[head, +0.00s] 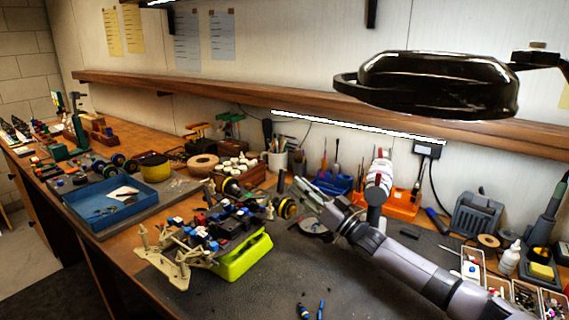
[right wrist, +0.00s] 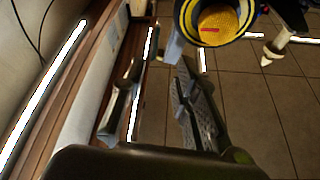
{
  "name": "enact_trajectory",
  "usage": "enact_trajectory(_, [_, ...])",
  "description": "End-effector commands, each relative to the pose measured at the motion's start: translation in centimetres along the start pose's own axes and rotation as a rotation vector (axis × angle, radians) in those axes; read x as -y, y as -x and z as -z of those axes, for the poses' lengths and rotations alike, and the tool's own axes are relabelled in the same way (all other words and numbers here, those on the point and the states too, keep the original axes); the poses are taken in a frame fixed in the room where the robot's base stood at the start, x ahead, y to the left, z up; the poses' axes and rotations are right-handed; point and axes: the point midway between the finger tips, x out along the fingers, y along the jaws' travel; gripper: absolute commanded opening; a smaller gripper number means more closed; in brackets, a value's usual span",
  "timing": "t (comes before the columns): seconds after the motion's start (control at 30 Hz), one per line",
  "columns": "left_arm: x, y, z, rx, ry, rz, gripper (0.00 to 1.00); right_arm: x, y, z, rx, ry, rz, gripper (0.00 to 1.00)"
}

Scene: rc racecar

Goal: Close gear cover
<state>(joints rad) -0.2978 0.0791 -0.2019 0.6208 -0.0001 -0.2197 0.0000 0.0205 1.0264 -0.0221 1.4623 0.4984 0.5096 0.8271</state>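The RC racecar (head: 215,235) sits on a bright yellow-green stand (head: 245,258) on the dark mat, with its pale front frame toward the lower left. I cannot make out the gear cover or its state among the small dark parts. That wheel also shows at the top of the right wrist view (right wrist: 217,20). There the right gripper's two fingers (right wrist: 158,95) stand apart with nothing between them. My left gripper is not in view.
A blue tray (head: 110,207) with small parts lies left of the car. An orange tool holder (head: 402,203) and a soldering station (head: 478,215) stand at the back right. A black lamp (head: 430,82) hangs above. Some mat in front is clear.

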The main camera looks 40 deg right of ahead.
Motion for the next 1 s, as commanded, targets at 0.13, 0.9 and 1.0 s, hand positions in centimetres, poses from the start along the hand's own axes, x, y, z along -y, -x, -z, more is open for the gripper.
enact_trajectory(0.13, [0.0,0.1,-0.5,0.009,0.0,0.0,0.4,0.0,-0.3,0.1,-0.001,0.0,0.0,0.28])
enact_trajectory(0.9, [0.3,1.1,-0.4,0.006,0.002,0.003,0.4,0.0,-7.5,0.0,0.0,0.001,0.0,0.28])
enact_trajectory(1.0, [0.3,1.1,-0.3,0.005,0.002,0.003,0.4,0.0,-7.5,0.0,0.001,0.0,0.0,0.28])
